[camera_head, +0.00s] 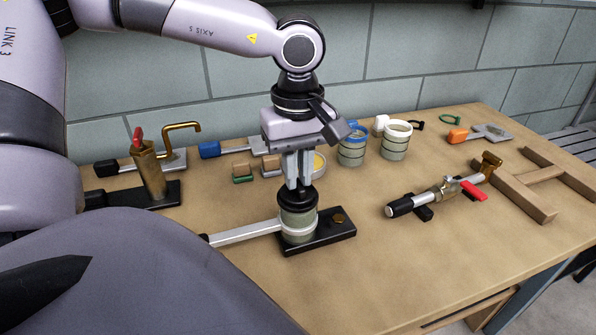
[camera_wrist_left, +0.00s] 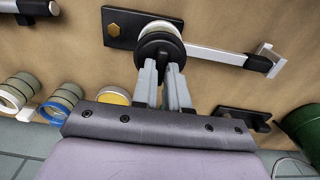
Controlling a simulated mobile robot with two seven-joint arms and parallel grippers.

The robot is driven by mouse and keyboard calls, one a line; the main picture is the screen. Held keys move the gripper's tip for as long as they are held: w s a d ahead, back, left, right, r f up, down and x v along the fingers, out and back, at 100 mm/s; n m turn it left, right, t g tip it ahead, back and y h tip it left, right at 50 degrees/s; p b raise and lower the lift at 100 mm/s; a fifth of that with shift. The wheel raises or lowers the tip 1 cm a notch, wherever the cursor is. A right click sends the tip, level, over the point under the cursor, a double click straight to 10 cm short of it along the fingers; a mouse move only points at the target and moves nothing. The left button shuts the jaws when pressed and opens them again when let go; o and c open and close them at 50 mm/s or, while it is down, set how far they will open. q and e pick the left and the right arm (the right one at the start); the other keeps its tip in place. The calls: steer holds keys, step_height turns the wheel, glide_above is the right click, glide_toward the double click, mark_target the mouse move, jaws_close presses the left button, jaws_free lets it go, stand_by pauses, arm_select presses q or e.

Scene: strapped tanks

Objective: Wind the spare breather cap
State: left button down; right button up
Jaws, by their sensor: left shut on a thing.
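A grey-green ribbed tank (camera_head: 298,222) stands upright on a black base plate (camera_head: 336,228), with a pale strap (camera_head: 245,232) around it whose long arm reaches out to the left. A black cap (camera_head: 297,195) sits on top of the tank. My left gripper (camera_head: 297,186) points straight down and is shut on this black cap. In the left wrist view the fingers close on the cap (camera_wrist_left: 158,50) above the tank. Whether this cap is the spare breather cap, I cannot tell. My right gripper does not show.
Behind stand a blue-topped ribbed tank (camera_head: 352,146) and a cream ribbed tank (camera_head: 396,141). A brass can with a bent spout (camera_head: 150,170) is at the left. A valve pipe with a red lever (camera_head: 445,192) and a wooden frame (camera_head: 530,185) lie at the right.

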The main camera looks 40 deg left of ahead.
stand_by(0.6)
arm_select(q)
steer(key=shift+f+n+b, duration=0.15)
steer(key=shift+n+b, duration=0.45)
steer(key=shift+b, duration=0.05)
steer(key=shift+n+b, duration=0.35)
steer(key=shift+n, duration=0.25)
steer(key=shift+n+b, duration=0.55)
steer(key=shift+n, duration=0.15)
steer(key=shift+n+b, duration=0.35)
steer(key=shift+n, duration=0.55)
